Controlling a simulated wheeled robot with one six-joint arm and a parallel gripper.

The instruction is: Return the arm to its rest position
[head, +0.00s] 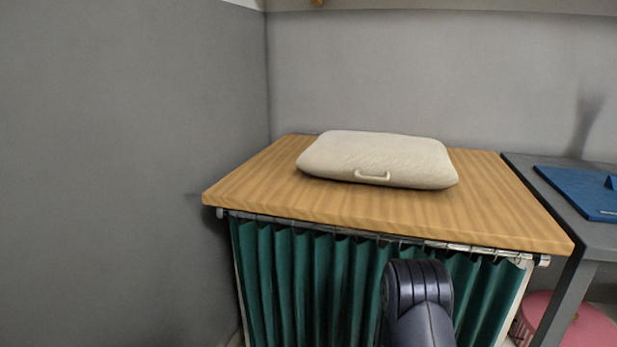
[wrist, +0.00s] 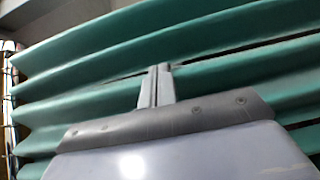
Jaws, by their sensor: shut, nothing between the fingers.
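In the wrist view my gripper (wrist: 157,84) has its two grey fingers together with nothing between them. It points at the green curtain (wrist: 95,65), whose folds fill most of that view; I cannot tell whether the fingertips touch it. In the head view part of my dark arm (head: 418,300) rises at the bottom, in front of the green curtain (head: 320,275). My gripper is not visible in the head view.
The curtain hangs from a metal rail (head: 370,236) under a wooden table (head: 240,197). A cream cushion with a handle (head: 380,157) lies on the table. A grey wall (head: 120,170) stands left.

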